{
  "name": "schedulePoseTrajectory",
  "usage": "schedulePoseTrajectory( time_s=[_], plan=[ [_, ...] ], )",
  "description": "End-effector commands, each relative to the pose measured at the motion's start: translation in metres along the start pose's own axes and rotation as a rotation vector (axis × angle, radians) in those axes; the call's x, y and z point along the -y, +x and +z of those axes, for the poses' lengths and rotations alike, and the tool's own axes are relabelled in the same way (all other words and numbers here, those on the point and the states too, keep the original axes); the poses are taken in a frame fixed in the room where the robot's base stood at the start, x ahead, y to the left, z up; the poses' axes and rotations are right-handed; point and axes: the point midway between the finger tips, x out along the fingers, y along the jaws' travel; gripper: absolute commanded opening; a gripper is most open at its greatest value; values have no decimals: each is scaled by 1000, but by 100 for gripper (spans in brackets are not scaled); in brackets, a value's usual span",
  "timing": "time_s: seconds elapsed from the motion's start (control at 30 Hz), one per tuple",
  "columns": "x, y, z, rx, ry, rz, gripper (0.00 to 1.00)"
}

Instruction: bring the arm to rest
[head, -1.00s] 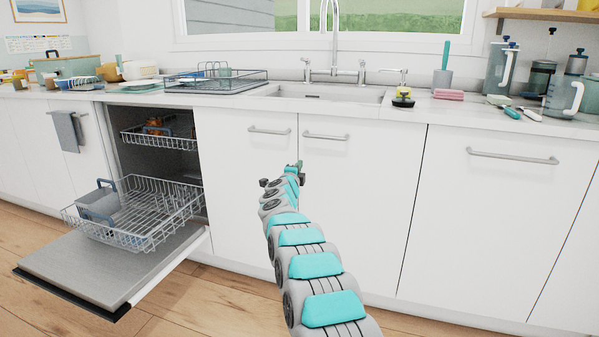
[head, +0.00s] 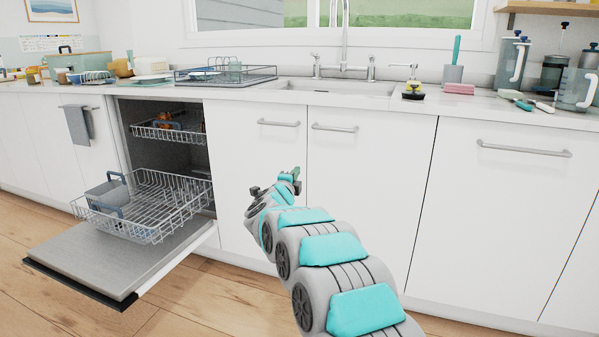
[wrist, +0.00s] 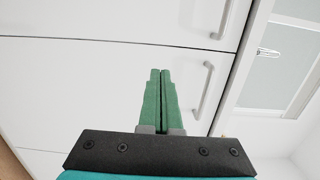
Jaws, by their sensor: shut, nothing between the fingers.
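My gripper (head: 294,174) is at the end of my grey and teal arm, in front of the white cabinet doors below the sink in the head view. In the wrist view its two green fingers (wrist: 160,75) lie side by side, shut, with nothing between them. The fingers point toward the white cabinet fronts (wrist: 90,70). The arm is bent and reaches up from the lower right of the head view.
An open dishwasher stands to the left, its door (head: 110,262) folded down and its lower rack (head: 150,205) pulled out. Cabinet handles (head: 335,128) stick out near the gripper. The counter above holds a drying rack (head: 225,77), a sink (head: 340,88) and several jugs.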

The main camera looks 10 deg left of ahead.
Motion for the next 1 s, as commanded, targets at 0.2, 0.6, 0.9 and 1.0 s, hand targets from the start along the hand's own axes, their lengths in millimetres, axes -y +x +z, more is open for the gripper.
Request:
schedulePoseTrajectory(
  time_s=[0.2, 0.6, 0.9, 1.0],
  plan=[
    [16, -9, -1, 76, -55, 31, 0],
    [32, -100, -28, 499, -446, 241, 0],
    [-2, -224, -95, 792, -774, 450, 0],
    [-18, -273, -128, 883, -875, 538, 0]
  ],
)
